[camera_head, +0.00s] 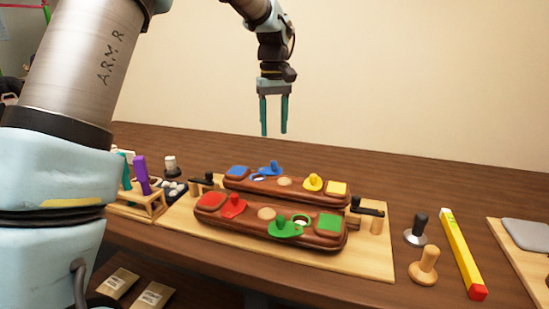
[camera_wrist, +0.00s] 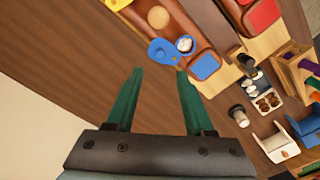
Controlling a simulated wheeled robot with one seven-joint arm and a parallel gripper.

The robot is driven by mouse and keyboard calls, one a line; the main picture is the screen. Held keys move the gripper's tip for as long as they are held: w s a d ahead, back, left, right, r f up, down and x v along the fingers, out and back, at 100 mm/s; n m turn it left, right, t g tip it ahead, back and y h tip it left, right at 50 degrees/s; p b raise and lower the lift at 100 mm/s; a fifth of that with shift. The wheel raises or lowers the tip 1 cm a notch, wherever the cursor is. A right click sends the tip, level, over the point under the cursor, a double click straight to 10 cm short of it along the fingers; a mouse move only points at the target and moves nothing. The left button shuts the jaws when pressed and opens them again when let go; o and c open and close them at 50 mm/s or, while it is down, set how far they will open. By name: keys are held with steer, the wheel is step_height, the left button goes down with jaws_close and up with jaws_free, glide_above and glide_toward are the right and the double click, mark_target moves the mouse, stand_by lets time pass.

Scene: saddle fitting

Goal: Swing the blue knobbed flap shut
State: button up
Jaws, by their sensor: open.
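The blue knobbed flap (camera_head: 271,168) is on the rear brown block (camera_head: 305,194), swung aside from a round blue-rimmed opening (camera_head: 258,178). In the wrist view the flap (camera_wrist: 160,52) juts past the block's edge, and the opening (camera_wrist: 185,44) beside it shows something pale inside. A blue square pad (camera_head: 237,171) lies on the other side of the opening. My gripper (camera_head: 274,133) is open and empty, pointing down in the air above the rear block. In the wrist view the flap appears just beyond the fingertips (camera_wrist: 160,72).
The rear block also carries a yellow knobbed flap (camera_head: 313,182) and a yellow pad (camera_head: 337,188). A front block has a red flap (camera_head: 232,206) and a green flap (camera_head: 285,228). A wooden rack (camera_head: 146,204) stands left; a yellow bar (camera_head: 462,254) lies right.

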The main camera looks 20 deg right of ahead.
step_height(320, 180, down, 9)
steer(key=shift+f+p, duration=0.2)
steer(key=shift+p, duration=0.55)
jaws_close()
